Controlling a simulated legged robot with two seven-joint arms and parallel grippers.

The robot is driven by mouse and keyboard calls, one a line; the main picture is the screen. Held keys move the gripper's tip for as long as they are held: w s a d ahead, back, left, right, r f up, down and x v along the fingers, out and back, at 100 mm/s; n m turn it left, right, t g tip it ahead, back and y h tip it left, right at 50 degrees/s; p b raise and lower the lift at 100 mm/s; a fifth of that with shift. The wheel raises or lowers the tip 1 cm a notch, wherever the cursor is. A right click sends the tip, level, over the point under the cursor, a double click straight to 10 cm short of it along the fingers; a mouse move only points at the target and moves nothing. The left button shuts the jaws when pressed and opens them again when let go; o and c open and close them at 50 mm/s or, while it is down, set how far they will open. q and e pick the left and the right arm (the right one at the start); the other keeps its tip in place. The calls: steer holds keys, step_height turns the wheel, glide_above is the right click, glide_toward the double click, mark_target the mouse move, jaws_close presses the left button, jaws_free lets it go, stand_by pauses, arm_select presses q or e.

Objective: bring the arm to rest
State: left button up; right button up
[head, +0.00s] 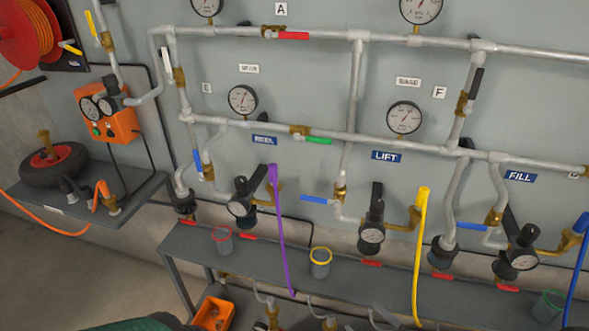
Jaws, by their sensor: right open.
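No gripper or fingertips of mine can be made out in the head view. A dark green and black rounded shape shows at the bottom edge, left of the middle, and I cannot tell what it is. The grey pipework (440,44) on the wall carries a red-handled valve (292,36), a green-handled valve (318,141) and several gauges. Below the REEL (264,141), LIFT (386,156) and FILL (520,176) labels, black regulators with small gauges (371,235) hang on the drops. No arm of mine clearly reaches to any of these.
A grey shelf (345,280) runs under the pipes with a red-rimmed cup (222,241), a yellow-rimmed cup (320,263) and a green cup (548,305). Purple (280,225) and yellow (419,255) hoses hang down. An orange bin (213,314) sits below. Bare floor shows lower left.

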steer(key=s+d+f+n+g+h, duration=0.1)
steer(key=d+n+g+h, duration=0.5)
steer(key=n, duration=0.9)
steer(key=s+a+r+n+g+h, duration=0.2)
steer(key=s+a+r+n+g, duration=0.4)
steer(key=s+r+n, duration=0.6)
arm_select(q)
step_height(320, 180, up, 13)
steer(key=a+p, duration=0.1)
steer(key=p, duration=1.3)
steer(key=shift+w+r, duration=0.15)
steer(key=shift+w, duration=0.15)
arm_select(e)
step_height(320, 180, up, 13)
steer(key=shift+w+a+t, duration=0.2)
steer(key=shift+a+t, duration=0.2)
steer(key=shift+a, duration=0.05)
arm_select(q)
steer(key=shift+d, duration=0.15)
arm_select(e)
steer(key=shift+d, duration=0.2)
steer(key=shift+a, duration=0.1)
